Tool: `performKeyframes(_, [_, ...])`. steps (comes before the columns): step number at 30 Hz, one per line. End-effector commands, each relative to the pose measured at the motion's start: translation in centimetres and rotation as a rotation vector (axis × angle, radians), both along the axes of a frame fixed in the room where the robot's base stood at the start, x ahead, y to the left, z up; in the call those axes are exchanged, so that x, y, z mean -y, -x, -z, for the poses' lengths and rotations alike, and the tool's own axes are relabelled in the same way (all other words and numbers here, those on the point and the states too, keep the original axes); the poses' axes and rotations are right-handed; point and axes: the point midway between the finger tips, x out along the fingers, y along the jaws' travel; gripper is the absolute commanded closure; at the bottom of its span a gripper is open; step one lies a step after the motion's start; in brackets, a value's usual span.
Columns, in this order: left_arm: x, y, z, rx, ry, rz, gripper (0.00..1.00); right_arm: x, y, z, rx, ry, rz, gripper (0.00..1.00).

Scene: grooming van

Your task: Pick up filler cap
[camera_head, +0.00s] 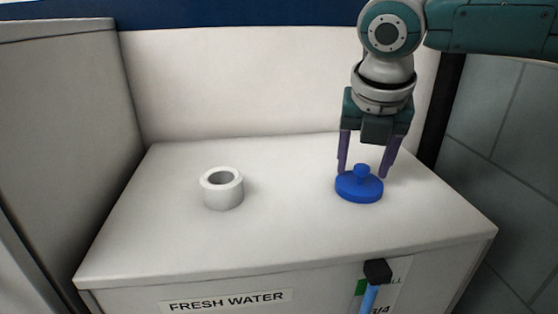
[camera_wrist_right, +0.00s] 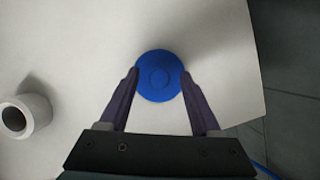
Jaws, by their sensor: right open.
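The filler cap (camera_head: 358,188) is a blue disc with a small knob on top, lying flat on the white cabinet top at the right. It also shows in the right wrist view (camera_wrist_right: 160,62), straight ahead of the fingers. My right gripper (camera_head: 364,174) points down over the cap, open, with one purple finger on each side of the knob. In the wrist view its fingertips (camera_wrist_right: 159,74) lie over the left and right parts of the disc. I cannot tell whether they touch it. My left gripper is not in view.
A white ring-shaped filler neck (camera_head: 222,196) stands on the cabinet top (camera_head: 285,235) left of the cap, and it shows at the left in the wrist view (camera_wrist_right: 14,118). A black fitting (camera_head: 377,270) with a blue tube is on the front face. Walls stand behind and at the left.

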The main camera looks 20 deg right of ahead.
Motion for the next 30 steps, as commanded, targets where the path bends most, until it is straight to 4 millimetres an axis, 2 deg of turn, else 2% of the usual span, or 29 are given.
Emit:
performKeyframes(2, [0.00, 0.01, 0.00, 0.000, 0.000, 0.000, 0.14, -0.02, 0.01, -0.01, 0.000, 0.000, 0.000, 0.35])
performKeyframes(19, [0.20, 0.03, 0.02, -0.001, 0.007, -0.004, 0.14, -0.03, 0.01, -0.06, 0.001, -0.001, 0.001, 0.99])
performKeyframes(30, [0.29, 0.03, 0.01, -0.002, 0.010, -0.006, 0.14, -0.03, 0.00, -0.07, 0.001, -0.001, 0.001, 1.00])
